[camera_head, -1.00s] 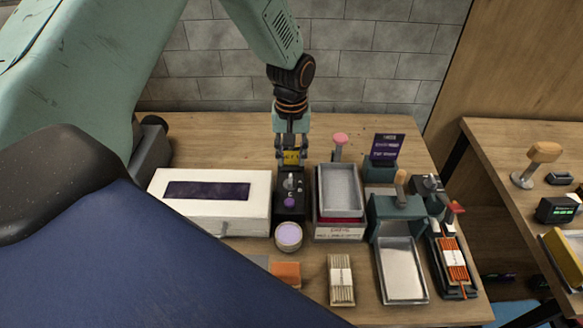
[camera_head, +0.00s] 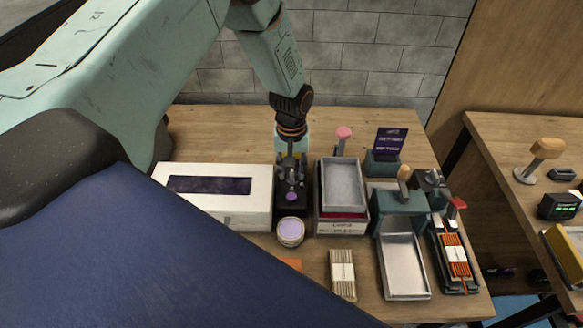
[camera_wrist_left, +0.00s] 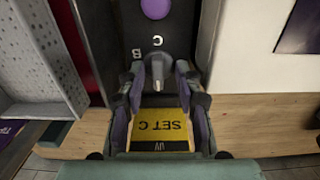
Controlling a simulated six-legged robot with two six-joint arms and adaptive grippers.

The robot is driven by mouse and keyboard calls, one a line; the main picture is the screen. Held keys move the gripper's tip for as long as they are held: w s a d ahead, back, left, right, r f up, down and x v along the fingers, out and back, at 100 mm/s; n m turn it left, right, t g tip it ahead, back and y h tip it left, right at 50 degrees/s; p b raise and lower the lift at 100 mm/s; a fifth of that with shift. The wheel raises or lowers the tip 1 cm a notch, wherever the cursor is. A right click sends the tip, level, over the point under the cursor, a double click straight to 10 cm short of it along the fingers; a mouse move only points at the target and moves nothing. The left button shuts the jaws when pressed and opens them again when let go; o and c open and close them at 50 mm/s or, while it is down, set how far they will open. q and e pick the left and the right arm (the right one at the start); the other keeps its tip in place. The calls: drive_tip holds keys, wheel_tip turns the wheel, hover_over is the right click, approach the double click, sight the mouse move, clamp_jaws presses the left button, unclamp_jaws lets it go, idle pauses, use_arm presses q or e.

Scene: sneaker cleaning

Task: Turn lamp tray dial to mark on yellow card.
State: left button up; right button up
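The dark control box (camera_head: 291,207) stands between the white box and the grey tray. In the left wrist view, its grey dial knob (camera_wrist_left: 158,70) sits below the letters C and B, with a purple button (camera_wrist_left: 155,8) beyond. The yellow card (camera_wrist_left: 160,130) reads "SET C" upside down, behind the knob. My left gripper (camera_head: 291,172) points down over the box. In the wrist view its fingers (camera_wrist_left: 161,78) stand apart on either side of the knob; contact is unclear. My right gripper is out of view.
The white box (camera_head: 235,214) with a dark purple panel stands close on the left. The grey tray (camera_head: 343,185) is close on the right. A lilac-topped round tin (camera_head: 291,232) stands in front. A pink knob (camera_head: 344,133) rises behind the tray.

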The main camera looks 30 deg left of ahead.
use_arm(q)
drive_tip(key=shift+w, duration=0.1)
drive_tip(key=shift+d+r, duration=0.1)
drive_tip(key=shift+d, duration=0.1)
drive_tip(key=c, duration=0.3)
drive_tip(key=shift+a, duration=0.1)
clamp_jaws()
